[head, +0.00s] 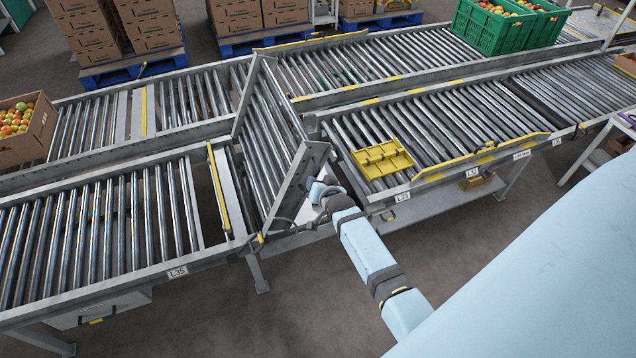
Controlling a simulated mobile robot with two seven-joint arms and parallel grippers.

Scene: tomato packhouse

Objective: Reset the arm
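My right arm (372,262), pale blue with dark joints, reaches in from the lower right to the conveyor gap. My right gripper (318,192) is at the lower right side of a raised roller section (270,140). It is small and partly hidden there, so I cannot tell whether its fingers are open or touch the frame. The raised section stands steeply tilted between the left and right near conveyors. My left gripper is not in view.
A yellow tray-like piece (382,158) lies on the right near conveyor (450,118), close to my arm. The left near conveyor (100,232) is empty. An open tomato box (30,135) and green crates (484,30) stand on the far line. The floor in front (200,325) is clear.

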